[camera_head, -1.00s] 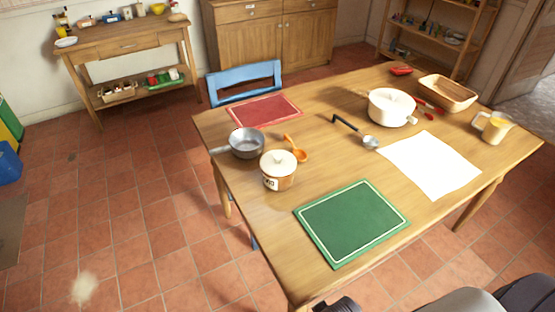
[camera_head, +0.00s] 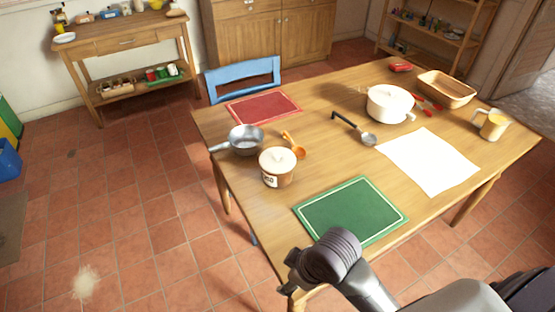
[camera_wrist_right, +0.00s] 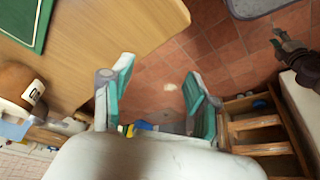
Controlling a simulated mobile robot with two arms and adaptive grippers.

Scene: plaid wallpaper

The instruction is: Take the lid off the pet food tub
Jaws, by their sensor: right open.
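The pet food tub (camera_head: 279,180) stands upright on the table, near its left edge. It is brown and white with a dark label. Its pale lid (camera_head: 277,159), with a small round knob, sits on top. The tub also shows at the left edge of the right wrist view (camera_wrist_right: 16,82), partly cut off. My right gripper (camera_wrist_right: 160,72) is open and empty, beyond the table edge and apart from the tub. Its arm shows at the bottom of the head view. A dark gripper, seemingly my left (camera_wrist_right: 285,45), shows at the right of the wrist view; its jaws are unclear.
A grey saucepan (camera_head: 244,140) and an orange scoop (camera_head: 295,145) lie close behind the tub. A green mat (camera_head: 350,210) lies to its right. A ladle (camera_head: 355,129), a white pot (camera_head: 389,104) and a white sheet (camera_head: 430,160) are farther right.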

